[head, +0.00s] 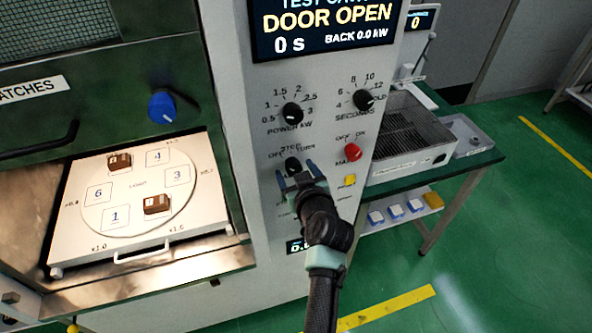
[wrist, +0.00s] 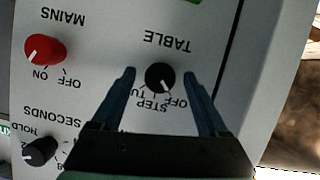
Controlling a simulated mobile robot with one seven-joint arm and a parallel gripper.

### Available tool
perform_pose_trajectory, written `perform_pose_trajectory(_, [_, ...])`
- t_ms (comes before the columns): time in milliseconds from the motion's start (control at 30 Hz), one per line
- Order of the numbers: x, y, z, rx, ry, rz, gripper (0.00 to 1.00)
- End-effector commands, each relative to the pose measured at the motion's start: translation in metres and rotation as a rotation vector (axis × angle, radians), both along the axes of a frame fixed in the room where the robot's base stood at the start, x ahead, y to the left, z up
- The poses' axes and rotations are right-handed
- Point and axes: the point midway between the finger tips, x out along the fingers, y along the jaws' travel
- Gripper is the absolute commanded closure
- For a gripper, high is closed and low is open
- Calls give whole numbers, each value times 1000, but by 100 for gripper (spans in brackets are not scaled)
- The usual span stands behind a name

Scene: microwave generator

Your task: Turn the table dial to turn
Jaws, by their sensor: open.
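The table dial (head: 292,164) is a small black knob low on the white control panel, with OFF, STEP and TURN printed around it. In the wrist view, which shows the panel upside down, the black dial (wrist: 160,75) sits between my two fingertips. Its white mark appears to point toward OFF. My gripper (head: 297,172) is open, with one blue finger on each side of the dial. The gripper (wrist: 160,74) shows a gap on both sides of the knob in the wrist view. The TURN label is partly hidden by a finger.
The red mains knob (head: 352,152) and yellow button (head: 349,180) are to the right. The power knob (head: 292,113) and seconds knob (head: 364,100) are above. The open chamber at left holds a tray (head: 75,235) with a round turntable (head: 135,195) carrying brown blocks.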

Motion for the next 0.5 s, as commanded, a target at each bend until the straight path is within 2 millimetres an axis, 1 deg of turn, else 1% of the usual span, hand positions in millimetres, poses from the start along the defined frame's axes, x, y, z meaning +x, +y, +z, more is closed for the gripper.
perform_pose_trajectory(200, [0, 0, 0, 0, 0, 0, 23])
perform_pose_trajectory(267, [0, 0, 0, 0, 0, 0, 34])
perform_pose_trajectory(300, [0, 0, 0, 0, 0, 0, 41])
perform_pose_trajectory(467, [0, 0, 0, 0, 0, 0, 70])
perform_pose_trajectory(500, [0, 0, 0, 0, 0, 0, 77])
